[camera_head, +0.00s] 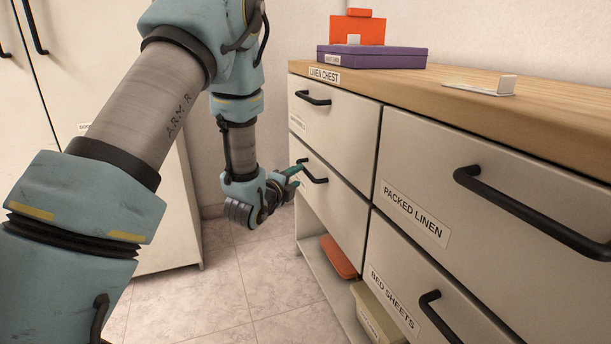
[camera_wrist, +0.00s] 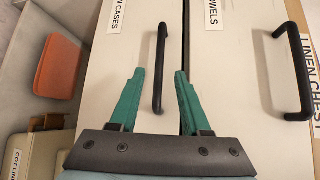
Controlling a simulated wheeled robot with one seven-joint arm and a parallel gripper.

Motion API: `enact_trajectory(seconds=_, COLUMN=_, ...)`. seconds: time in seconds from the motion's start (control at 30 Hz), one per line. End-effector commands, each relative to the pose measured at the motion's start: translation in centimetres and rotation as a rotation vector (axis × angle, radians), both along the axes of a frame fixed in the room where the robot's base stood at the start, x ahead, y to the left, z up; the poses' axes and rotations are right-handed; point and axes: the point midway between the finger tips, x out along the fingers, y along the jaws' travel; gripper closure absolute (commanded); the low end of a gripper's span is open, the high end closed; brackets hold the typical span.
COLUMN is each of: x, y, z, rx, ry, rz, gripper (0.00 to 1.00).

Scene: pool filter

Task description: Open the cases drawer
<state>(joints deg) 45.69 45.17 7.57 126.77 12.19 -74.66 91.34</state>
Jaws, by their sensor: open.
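The cases drawer (camera_head: 338,200) is the lower left drawer of the linen chest and looks shut. In the wrist view its front (camera_wrist: 115,75) carries a label ending "N CASES" (camera_wrist: 117,15). Its black bar handle (camera_wrist: 160,65) also shows in the head view (camera_head: 314,172). My gripper (camera_head: 295,170) is at this handle in the head view. In the wrist view its two green fingers (camera_wrist: 160,75) are open, one on each side of the handle, with nothing held. I cannot tell how deep the bar sits between them.
The towels drawer (camera_wrist: 225,80) is beside the cases drawer in the wrist view, with its own handle (camera_wrist: 290,70). The packed linen drawer (camera_head: 440,180) and bed sheets drawer (camera_head: 385,255) are to the right. An orange item (camera_head: 338,257) lies on the open shelf below.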

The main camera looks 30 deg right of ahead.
Motion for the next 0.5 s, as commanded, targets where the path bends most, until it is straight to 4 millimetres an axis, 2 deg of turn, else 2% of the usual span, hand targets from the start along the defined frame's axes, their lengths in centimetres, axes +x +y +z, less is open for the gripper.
enact_trajectory(seconds=0.23, x=2.9, y=-3.6, z=-0.8, rx=-0.002, ry=-0.001, rz=0.001, gripper=0.53)
enact_trajectory(seconds=0.5, x=4.4, y=-5.4, z=-1.1, rx=0.000, ry=0.002, rz=0.002, gripper=0.53)
